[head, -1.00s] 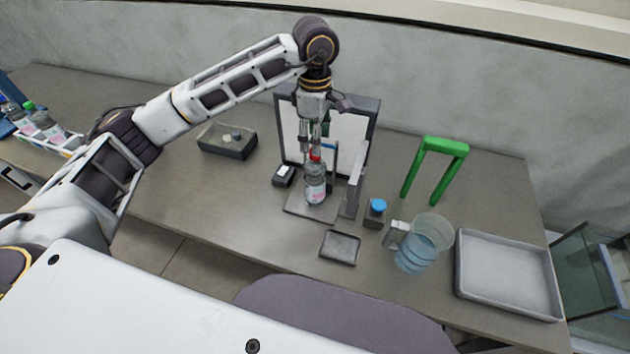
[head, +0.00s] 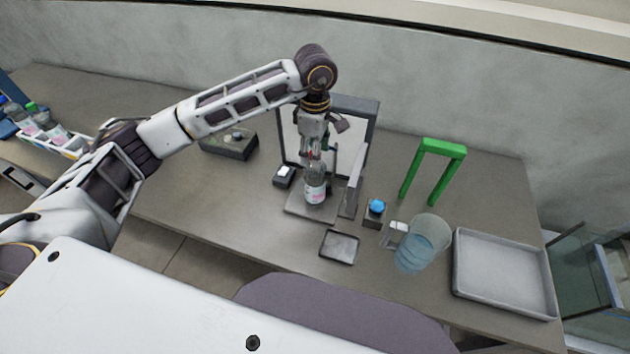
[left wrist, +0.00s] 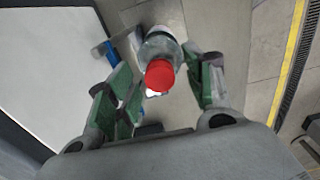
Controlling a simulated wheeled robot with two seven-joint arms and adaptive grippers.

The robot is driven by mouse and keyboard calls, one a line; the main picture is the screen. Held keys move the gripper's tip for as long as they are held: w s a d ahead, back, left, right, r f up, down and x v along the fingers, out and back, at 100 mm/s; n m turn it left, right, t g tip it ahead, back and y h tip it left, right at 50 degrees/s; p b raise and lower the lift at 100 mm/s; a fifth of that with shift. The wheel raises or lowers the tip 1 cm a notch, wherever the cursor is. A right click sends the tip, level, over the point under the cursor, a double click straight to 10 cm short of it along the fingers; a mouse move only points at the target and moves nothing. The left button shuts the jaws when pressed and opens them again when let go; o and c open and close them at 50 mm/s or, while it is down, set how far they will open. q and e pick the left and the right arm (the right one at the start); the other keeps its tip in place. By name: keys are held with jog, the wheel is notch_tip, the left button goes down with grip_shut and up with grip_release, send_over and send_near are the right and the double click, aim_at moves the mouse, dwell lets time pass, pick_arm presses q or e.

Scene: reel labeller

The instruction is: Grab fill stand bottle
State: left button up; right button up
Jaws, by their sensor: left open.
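The bottle (head: 315,187) is clear with a pink and white label and stands upright on the flat plate of the fill stand (head: 297,205). Its red cap shows in the left wrist view (left wrist: 160,75). My left gripper (head: 313,158) points down over the bottle's top and hides the cap in the head view. In the left wrist view its two green-padded fingers (left wrist: 165,88) are apart, one on each side of the cap and neck. I cannot tell whether a finger touches the bottle. My right gripper is not in view.
A white-panelled frame (head: 372,108) stands close behind the bottle. Right of it are a blue-topped button box (head: 377,207), a clear jug (head: 424,243), a green arch (head: 441,147) and a grey tray (head: 505,272). A small dark tray (head: 339,247) lies in front.

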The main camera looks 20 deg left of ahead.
pick_arm(q)
jog(key=shift+f, duration=1.05)
grip_shut()
